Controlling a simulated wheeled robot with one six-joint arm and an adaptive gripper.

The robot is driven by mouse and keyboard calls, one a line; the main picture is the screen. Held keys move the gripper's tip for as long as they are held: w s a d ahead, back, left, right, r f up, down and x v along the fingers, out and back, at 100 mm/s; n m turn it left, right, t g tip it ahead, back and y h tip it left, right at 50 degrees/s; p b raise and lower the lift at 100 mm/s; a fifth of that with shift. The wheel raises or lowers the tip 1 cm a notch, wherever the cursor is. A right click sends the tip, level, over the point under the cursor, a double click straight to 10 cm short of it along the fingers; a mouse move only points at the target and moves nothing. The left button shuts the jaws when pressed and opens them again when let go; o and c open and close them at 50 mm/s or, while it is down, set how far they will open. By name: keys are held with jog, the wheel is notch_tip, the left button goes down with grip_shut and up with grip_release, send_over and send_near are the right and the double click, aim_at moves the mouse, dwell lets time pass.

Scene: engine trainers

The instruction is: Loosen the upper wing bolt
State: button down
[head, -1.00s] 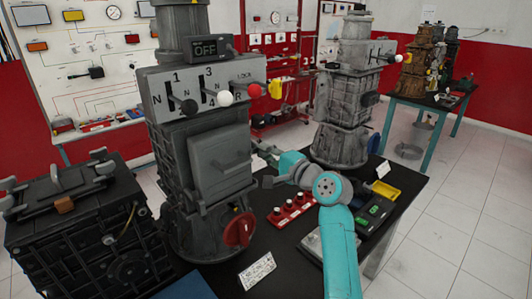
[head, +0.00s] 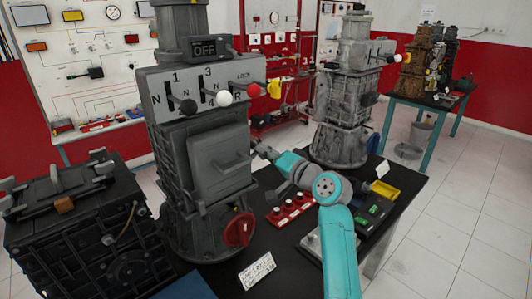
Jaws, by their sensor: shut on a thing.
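A grey engine trainer tower (head: 203,140) stands on the dark table. It has a square door with a handle (head: 222,157) on its front. My gripper (head: 257,147) is at the tower's right edge, at about the height of the door. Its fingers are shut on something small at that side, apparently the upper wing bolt. The bolt cannot be made out, as the tower's edge and my gripper hide it. No lower wing bolt can be made out on this tower.
A black box unit (head: 75,225) with grey wing-shaped knobs stands at left. A red rotary knob (head: 240,229) juts from the tower's base. A second tower (head: 345,90) stands behind.

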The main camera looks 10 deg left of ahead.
jog(key=n, duration=0.5)
jog(key=shift+a+r+n, duration=0.1)
jog(key=shift+r+n, duration=0.05)
jog(key=shift+n, duration=0.15)
jog(key=n, duration=0.5)
jog(key=shift+r+n, duration=0.1)
jog(key=shift+n, duration=0.3)
jog(key=c, duration=1.1)
grip_release()
jog(key=shift+w+a, duration=0.1)
jog(key=shift+a, duration=0.05)
jog(key=shift+f, duration=0.2)
jog(key=shift+d, duration=0.35)
jog(key=v, duration=1.1)
jog(key=shift+s, duration=0.35)
jog(key=shift+d, duration=0.1)
